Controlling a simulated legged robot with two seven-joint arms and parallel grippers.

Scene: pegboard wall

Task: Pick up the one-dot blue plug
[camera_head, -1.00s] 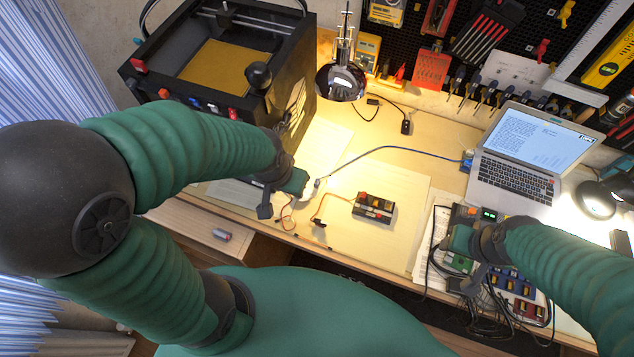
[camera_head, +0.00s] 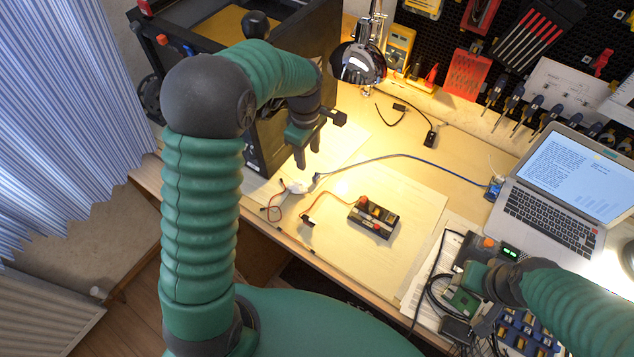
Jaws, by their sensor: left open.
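No dot marking can be made out, so I cannot tell which piece is the one-dot blue plug. A thin blue cable (camera_head: 400,155) runs across the desk. Its right end meets a small blue piece (camera_head: 494,188) beside the laptop. Its left end reaches a small white piece (camera_head: 298,187) near the desk's front edge. My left gripper (camera_head: 308,157) is open and empty, pointing down just above and behind the white piece. My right gripper (camera_head: 462,299) is low at the right, over cables and boards; its fingers are too unclear to read.
A small dark box with coloured buttons (camera_head: 374,217) lies on a pale sheet. The laptop (camera_head: 560,190) stands at the right. A lamp (camera_head: 360,64) hangs behind my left gripper. A black printer-like machine (camera_head: 290,60) is at the left back. The middle of the desk is fairly clear.

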